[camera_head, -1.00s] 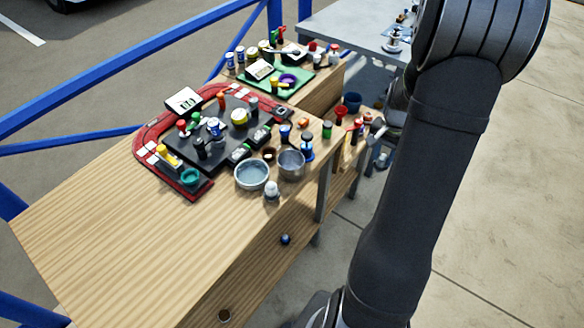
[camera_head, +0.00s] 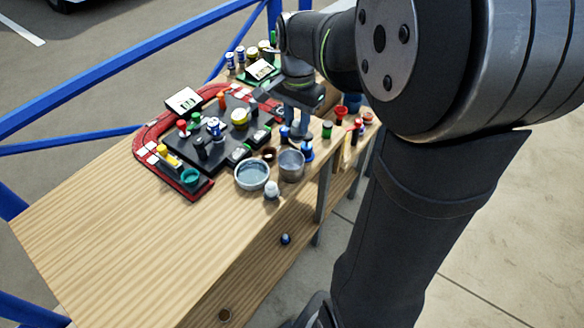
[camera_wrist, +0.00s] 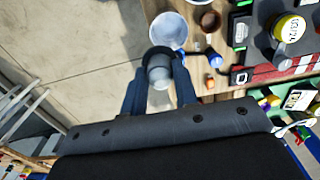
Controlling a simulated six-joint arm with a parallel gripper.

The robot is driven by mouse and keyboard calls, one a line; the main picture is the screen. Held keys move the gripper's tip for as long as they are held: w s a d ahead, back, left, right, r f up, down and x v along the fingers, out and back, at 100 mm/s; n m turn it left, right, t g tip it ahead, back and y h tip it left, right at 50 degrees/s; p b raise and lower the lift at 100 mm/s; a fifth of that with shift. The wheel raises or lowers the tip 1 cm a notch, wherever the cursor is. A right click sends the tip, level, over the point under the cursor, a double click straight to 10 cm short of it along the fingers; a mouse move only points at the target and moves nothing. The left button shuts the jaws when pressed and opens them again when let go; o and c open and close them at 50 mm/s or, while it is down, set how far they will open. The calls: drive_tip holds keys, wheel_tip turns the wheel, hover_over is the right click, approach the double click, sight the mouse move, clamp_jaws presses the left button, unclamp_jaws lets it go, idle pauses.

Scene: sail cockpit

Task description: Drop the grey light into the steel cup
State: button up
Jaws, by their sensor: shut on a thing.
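My gripper (camera_wrist: 160,82) is shut on a small grey cylindrical light (camera_wrist: 158,68) with a dark rim, held between the two fingers in the wrist view. The steel cup (camera_wrist: 170,32) is just beyond the held light, below it and apart from it. In the head view the steel cup (camera_head: 291,166) stands upright near the table's right edge. My gripper (camera_head: 296,122) hangs over the table just behind the cup. The held light is hard to make out there.
A wide metal bowl (camera_head: 252,174) stands left of the cup, with a small brown cup (camera_head: 269,153) behind. A white-topped item (camera_head: 271,189) is in front. Blue items (camera_head: 307,151) stand close behind the cup. The table's front left is clear.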

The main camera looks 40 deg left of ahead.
sight(297, 134)
drive_tip(key=shift+f, duration=2.65)
drive_tip(key=o, duration=1)
wheel_tip(297, 134, up, 18)
drive_tip(key=shift+f, duration=0.25)
drive_tip(key=shift+f, duration=0.15)
wheel_tip(297, 134, down, 16)
drive_tip(key=shift+w+f, duration=0.1)
drive_tip(key=shift+f, duration=0.1)
drive_tip(key=shift+r, duration=0.55)
